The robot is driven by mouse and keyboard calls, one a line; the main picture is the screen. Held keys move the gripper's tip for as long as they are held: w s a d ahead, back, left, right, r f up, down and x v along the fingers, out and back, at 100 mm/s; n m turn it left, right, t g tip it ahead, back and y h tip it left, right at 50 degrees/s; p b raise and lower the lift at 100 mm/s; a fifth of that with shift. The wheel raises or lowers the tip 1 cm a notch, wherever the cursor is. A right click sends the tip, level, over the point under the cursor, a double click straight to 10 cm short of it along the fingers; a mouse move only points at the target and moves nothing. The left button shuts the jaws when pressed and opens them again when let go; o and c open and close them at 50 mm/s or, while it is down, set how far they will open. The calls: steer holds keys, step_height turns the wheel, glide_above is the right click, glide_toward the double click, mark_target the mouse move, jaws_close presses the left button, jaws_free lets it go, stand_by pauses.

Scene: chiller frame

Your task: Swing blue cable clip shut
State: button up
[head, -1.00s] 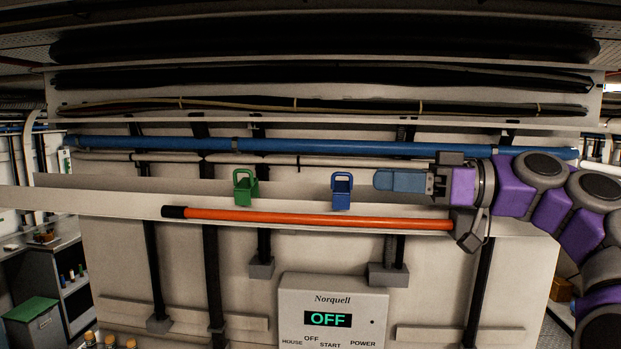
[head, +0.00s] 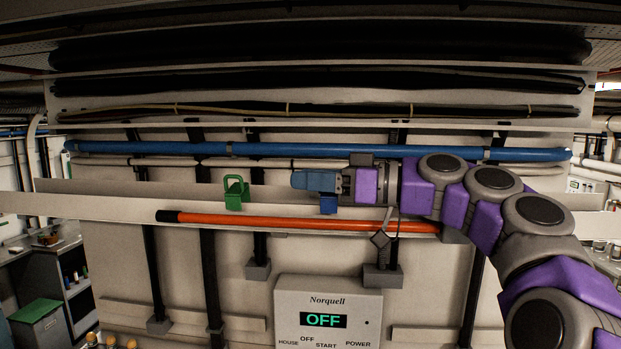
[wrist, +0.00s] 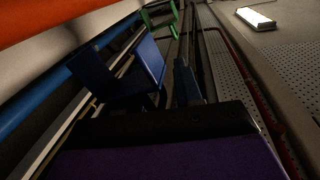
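The blue cable clip (head: 328,206) sits on the pale rail in the head view. Only its lower block shows there; its upper part is hidden behind my gripper. My gripper (head: 300,180) reaches in from the right, with its blue-grey fingers across the clip's upper part. In the wrist view, the blue clip (wrist: 148,62) is just left of the narrow fingers (wrist: 184,75), which look closed together and hold nothing. I cannot tell whether fingers and clip touch. The clip's flap angle is not clear.
A green clip (head: 236,192) stands with its loop raised, left of the blue one. A blue pipe (head: 250,149) runs above and an orange bar (head: 290,220) below. A control box (head: 328,308) reading OFF hangs lower down.

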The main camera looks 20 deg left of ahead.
steer(key=shift+d+r, duration=0.1)
steer(key=shift+d, duration=0.55)
steer(key=shift+c, duration=0.2)
steer(key=shift+d, duration=0.1)
steer(key=shift+c, duration=0.8)
steer(key=shift+a, duration=0.55)
steer(key=c, duration=0.3)
steer(key=shift+a, duration=0.1)
jaws_close()
steer(key=shift+a+f+b, duration=0.15)
steer(key=shift+f+b, duration=0.05)
steer(key=shift+b, duration=0.15)
